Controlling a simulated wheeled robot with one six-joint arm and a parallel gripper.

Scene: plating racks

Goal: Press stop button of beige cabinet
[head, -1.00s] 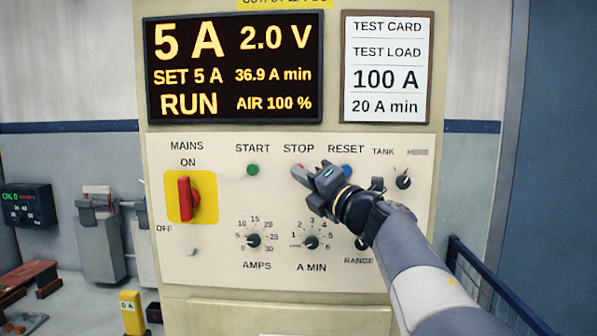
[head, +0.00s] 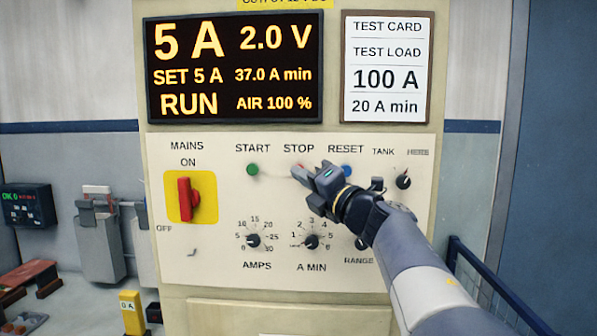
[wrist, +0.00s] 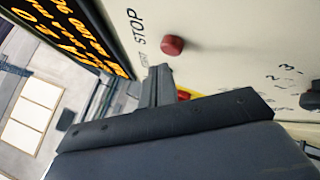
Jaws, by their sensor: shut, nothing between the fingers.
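The beige cabinet (head: 290,225) stands straight ahead, with a black display (head: 234,68) lit "RUN", 5 A and 2.0 V. The red stop button (head: 297,168) sits under the STOP label, partly hidden by my gripper. In the wrist view the red stop button (wrist: 173,46) shows whole, standing out from the panel. My gripper (head: 303,176) is shut and empty, its tips at the lower right edge of the button in the head view. In the wrist view the fingers (wrist: 160,85) appear beside the button, with a gap in the picture; I cannot tell the depth.
A red mains switch (head: 186,199) on a yellow plate is further left. Dials (head: 253,241) lie below. A railing (head: 490,285) stands at lower right.

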